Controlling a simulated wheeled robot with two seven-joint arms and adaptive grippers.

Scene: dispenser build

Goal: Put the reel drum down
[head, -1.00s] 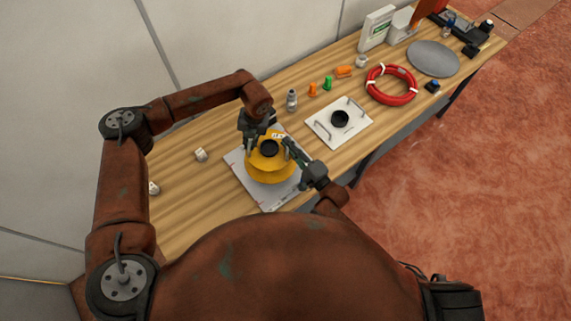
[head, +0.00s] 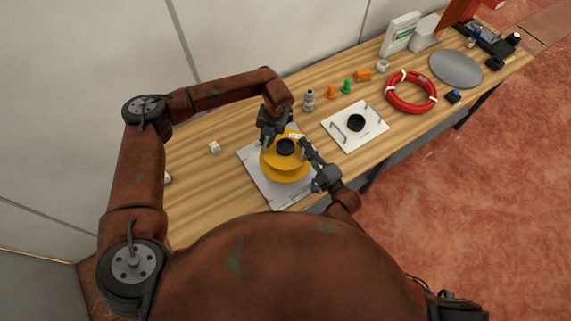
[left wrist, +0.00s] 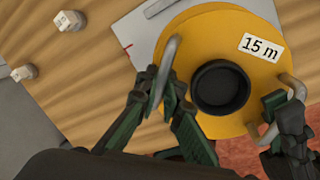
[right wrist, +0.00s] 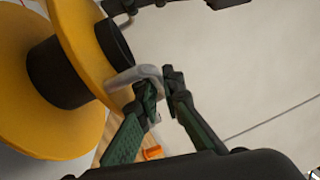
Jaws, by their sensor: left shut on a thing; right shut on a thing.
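The reel drum (head: 285,172) is yellow with a black hub, two metal handles and a "15 m" label. It is over the pale grey plate (head: 264,190) on the bench; I cannot tell whether it touches the plate. My left gripper (head: 266,140) is shut on the handle at the drum's far left side; the left wrist view shows this handle (left wrist: 168,62) between its fingers. My right gripper (head: 307,150) is shut on the opposite handle (right wrist: 130,76), seen between its fingers in the right wrist view. The drum's underside is hidden.
A white panel with handles (head: 372,130) lies to the right of the plate. Beyond it are a red ring (head: 434,101), a grey disc (head: 455,68) and several small orange, green and grey parts. A small white cube (head: 215,147) lies left of the plate, with bare wood around it.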

